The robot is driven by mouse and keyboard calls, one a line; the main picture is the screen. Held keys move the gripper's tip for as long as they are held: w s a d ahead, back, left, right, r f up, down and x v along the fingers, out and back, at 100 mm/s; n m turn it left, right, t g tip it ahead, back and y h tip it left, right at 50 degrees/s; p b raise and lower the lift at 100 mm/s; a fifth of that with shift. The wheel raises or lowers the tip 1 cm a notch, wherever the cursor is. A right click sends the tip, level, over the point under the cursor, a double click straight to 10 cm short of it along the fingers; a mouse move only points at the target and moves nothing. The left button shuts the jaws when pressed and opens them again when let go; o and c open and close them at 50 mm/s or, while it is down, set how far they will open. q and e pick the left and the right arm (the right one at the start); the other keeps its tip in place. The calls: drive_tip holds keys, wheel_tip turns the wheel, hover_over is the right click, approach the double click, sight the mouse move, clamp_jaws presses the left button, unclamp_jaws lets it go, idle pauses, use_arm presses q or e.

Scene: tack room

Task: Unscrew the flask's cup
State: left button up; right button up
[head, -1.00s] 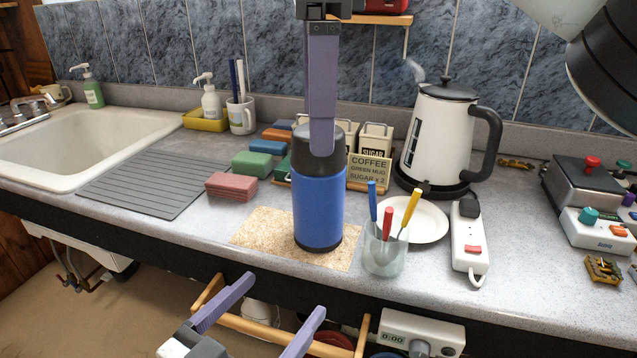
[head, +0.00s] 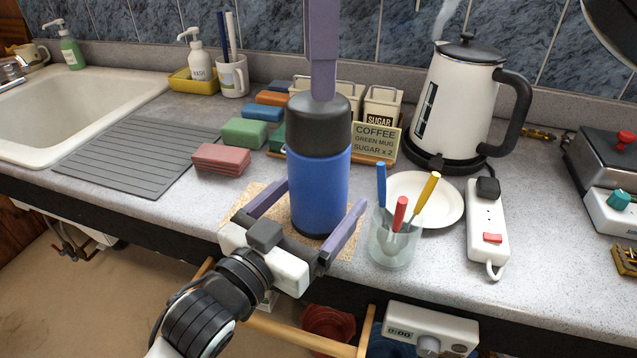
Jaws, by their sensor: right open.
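The flask (head: 321,195) is blue and stands upright on a speckled mat (head: 240,217). Its dark grey cup (head: 319,126) sits on top. My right gripper (head: 323,98) comes down from above and is open. I see one finger edge-on, its tip at the top of the cup; the other finger and the body are hidden or out of view. My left gripper (head: 318,196) comes from the lower left. It is open, its fingers on either side of the flask's lower body. I cannot tell if either finger touches the flask.
A clear tumbler (head: 393,247) with coloured-handled utensils stands close right of the flask, before a white plate (head: 447,205). A kettle (head: 461,105) and a power strip (head: 487,225) are further right. Several sponges (head: 222,160) lie left. The ridged drainboard (head: 128,165) is clear.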

use_arm(q)
drive_tip(key=shift+w+d, duration=0.25)
drive_tip(key=shift+w, duration=0.15)
drive_tip(key=shift+c, duration=0.4)
